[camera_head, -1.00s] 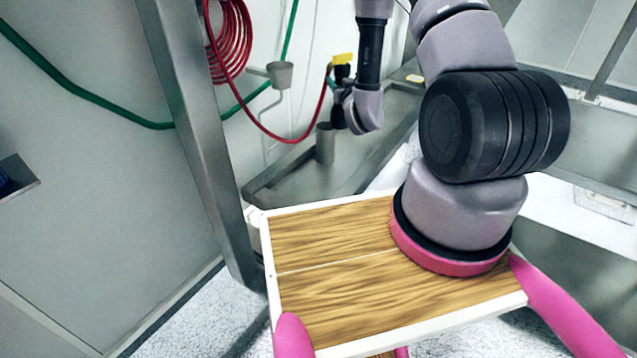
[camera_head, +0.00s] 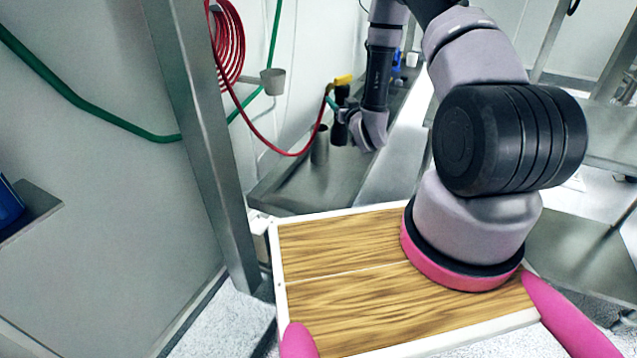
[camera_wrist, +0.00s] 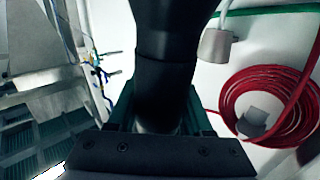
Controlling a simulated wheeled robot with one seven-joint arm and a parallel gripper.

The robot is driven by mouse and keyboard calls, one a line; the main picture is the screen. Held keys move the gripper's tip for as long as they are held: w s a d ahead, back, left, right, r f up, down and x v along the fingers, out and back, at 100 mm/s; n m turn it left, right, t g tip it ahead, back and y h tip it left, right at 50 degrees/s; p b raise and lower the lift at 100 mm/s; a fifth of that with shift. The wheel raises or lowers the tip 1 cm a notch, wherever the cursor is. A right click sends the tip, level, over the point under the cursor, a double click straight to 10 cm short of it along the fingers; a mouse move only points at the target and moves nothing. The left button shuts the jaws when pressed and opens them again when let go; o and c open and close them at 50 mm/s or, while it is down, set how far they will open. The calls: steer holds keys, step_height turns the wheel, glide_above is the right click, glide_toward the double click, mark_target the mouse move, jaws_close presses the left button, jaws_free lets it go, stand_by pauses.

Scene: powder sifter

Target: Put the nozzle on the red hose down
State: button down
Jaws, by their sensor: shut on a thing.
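The nozzle (camera_head: 341,97) is a dark upright piece with a yellow part on top, at the end of the red hose (camera_head: 300,153). My gripper (camera_head: 349,118) is shut on it above the steel table. In the wrist view the nozzle (camera_wrist: 166,75) is a thick black cylinder between the green-edged fingers of my gripper (camera_wrist: 160,118). The hose hangs in a loop from a red coil (camera_head: 229,45) on the wall, which also shows in the wrist view (camera_wrist: 232,98). My wrist partly hides the nozzle's lower part.
A grey cup (camera_head: 272,82) is fixed to the wall near the coil. An upright metal cylinder (camera_head: 320,147) stands on the steel table (camera_head: 290,192), left of my gripper. A steel post (camera_head: 205,150) rises at the left. A green hose (camera_head: 75,99) runs along the wall.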

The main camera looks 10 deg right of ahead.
steer(key=w+a+f+n+g+y, duration=0.1)
steer(key=a+f+n+y, duration=0.1)
steer(key=f, duration=0.8)
steer(key=w+a+f+n+g+y, duration=0.1)
steer(key=a+f+y, duration=0.3)
steer(key=f, duration=0.6)
steer(key=shift+w+a+f+n, duration=0.4)
steer(key=shift+a+n, duration=0.5)
steer(key=shift+a, duration=0.25)
steer(key=shift+f, duration=0.15)
steer(key=shift+c, duration=1.5)
jaws_free()
